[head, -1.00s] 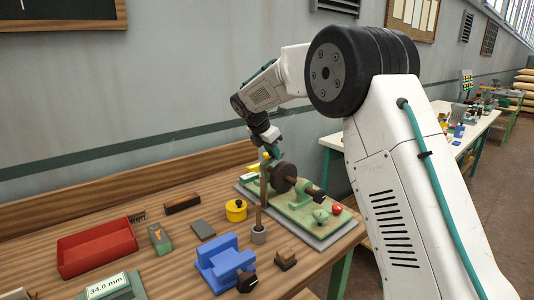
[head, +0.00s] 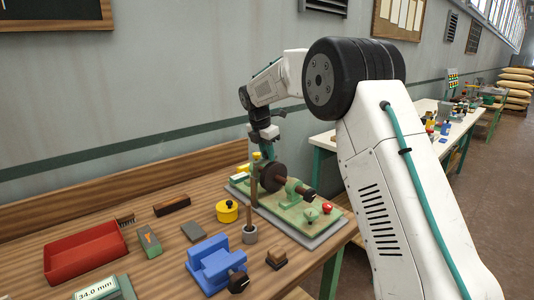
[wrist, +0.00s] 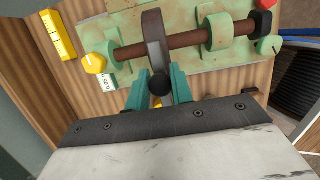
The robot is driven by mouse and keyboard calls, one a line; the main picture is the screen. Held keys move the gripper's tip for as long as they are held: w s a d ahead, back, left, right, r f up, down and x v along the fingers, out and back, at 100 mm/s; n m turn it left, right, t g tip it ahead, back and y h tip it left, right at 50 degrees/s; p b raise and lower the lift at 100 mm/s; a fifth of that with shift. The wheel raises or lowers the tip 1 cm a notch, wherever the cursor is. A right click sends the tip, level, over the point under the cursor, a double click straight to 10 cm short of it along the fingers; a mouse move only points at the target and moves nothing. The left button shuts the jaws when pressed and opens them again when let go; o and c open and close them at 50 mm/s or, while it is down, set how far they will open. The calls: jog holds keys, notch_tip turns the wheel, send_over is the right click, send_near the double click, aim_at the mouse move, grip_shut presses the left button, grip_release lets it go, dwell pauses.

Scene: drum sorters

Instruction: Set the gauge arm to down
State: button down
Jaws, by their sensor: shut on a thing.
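The machine is a green base plate (head: 296,213) at the bench's right end. It carries a brown shaft (wrist: 190,40) in pale green supports and a dark disc (head: 271,177), seen edge-on in the wrist view (wrist: 156,40). My gripper (wrist: 160,80) has teal fingers closed around a round black knob (wrist: 159,85) beside the disc's near rim. In the head view my gripper (head: 267,153) is just above the disc. The gauge arm bearing this knob is mostly hidden, and its exact angle cannot be told.
A yellow knob (wrist: 95,63) and a red knob (wrist: 265,46) sit near the shaft.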

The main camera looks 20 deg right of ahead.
aim_at(263, 160)
jog(key=c, duration=1.3)
grip_release()
jog(key=shift+f, duration=0.1)
jog(key=shift+v, duration=3.9)
jog(key=s+r+m, duration=0.2)
jog(key=s+m, duration=0.2)
jog(key=s, duration=0.5)
jog(key=s+d+r+m+y, duration=0.1)
jog(key=s+r+m, duration=0.2)
jog(key=s, duration=0.6)
jog(key=s+r+m, duration=0.2)
jog(key=s+m, duration=0.2)
jog(key=s, duration=0.4)
jog(key=s+f+m, duration=0.3)
jog(key=s+m, duration=0.1)
jog(key=s, duration=0.4)
jog(key=s+f+m+y, duration=0.1)
jog(key=s+f+m, duration=0.2)
jog(key=s, duration=0.6)
jog(key=s+f+m, duration=0.4)
jog(key=s, duration=0.5)
jog(key=shift+s+a+f+m+y, duration=0.2)
jog(key=shift+f+m+y, duration=0.1)
jog(key=shift+f, duration=0.05)
